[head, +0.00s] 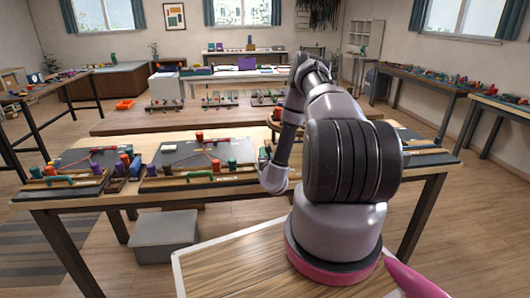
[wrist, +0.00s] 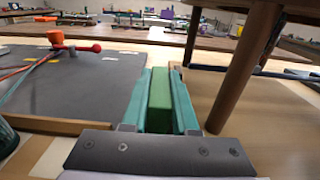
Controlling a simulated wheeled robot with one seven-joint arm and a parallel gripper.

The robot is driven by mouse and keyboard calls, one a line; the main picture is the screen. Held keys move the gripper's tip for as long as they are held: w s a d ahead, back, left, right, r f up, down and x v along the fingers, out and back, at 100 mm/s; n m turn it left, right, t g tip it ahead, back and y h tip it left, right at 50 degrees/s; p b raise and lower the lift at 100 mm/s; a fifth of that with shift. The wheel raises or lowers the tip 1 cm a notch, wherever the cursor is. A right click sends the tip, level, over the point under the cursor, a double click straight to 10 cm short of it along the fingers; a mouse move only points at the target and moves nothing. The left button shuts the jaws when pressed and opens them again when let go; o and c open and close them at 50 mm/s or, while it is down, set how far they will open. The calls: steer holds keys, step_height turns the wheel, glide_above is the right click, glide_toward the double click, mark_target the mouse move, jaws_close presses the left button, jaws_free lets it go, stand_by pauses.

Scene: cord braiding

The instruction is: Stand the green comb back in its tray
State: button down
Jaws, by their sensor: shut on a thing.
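My gripper (wrist: 166,88) shows in the wrist view with its two teal fingers closed on the green comb (wrist: 160,104). The comb is a plain green bar between the fingers, seen nearly end-on, so its teeth cannot be made out. It points away from the wrist, above a gap between a grey board and a wooden surface. Whether it touches anything below is unclear. In the head view my arm hides the gripper and the comb. I cannot pick out the comb's tray with certainty in either view.
In the wrist view a grey board (wrist: 75,90) with a red-ended pin (wrist: 88,48) and an orange peg lies left. A thick brown post (wrist: 245,65) rises close on the right. In the head view, boards with cords and pegs (head: 190,160) fill the bench's left part.

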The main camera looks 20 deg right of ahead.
steer(key=shift+f, duration=0.35)
steer(key=c, duration=0.6)
jaws_free()
